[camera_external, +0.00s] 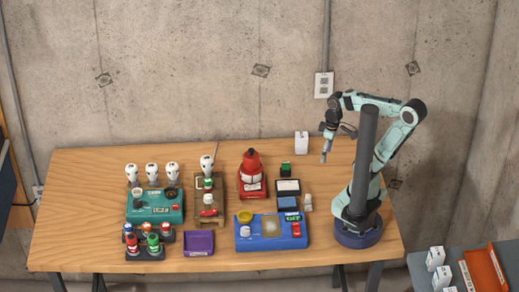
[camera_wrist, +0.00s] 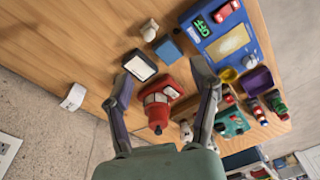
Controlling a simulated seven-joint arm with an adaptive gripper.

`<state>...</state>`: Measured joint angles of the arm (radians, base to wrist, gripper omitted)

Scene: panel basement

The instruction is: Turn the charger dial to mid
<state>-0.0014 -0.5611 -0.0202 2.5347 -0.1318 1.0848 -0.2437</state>
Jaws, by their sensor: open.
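Which device is the charger I cannot tell for sure. A teal box (camera_external: 155,207) with knobs on top and a small display stands at the left of the table; it also shows in the wrist view (camera_wrist: 230,122). A blue box (camera_external: 271,243) with a yellow round part (camera_external: 245,217), a tan panel and a green-lit display stands front centre; it shows upper right in the wrist view (camera_wrist: 205,25). Dial positions are too small to read. My gripper (camera_external: 325,159) is open and empty, pointing down above the right part of the table; its fingers show apart in the wrist view (camera_wrist: 162,73).
A red device (camera_external: 251,181) stands mid-table, between my fingers in the wrist view (camera_wrist: 158,115). A black-framed panel (camera_external: 288,187), white box (camera_external: 301,142), purple tray (camera_external: 199,243), several white bulb-like pieces (camera_external: 151,170) and several red-and-green-topped pieces (camera_external: 152,242) stand around. The table's back right is fairly clear.

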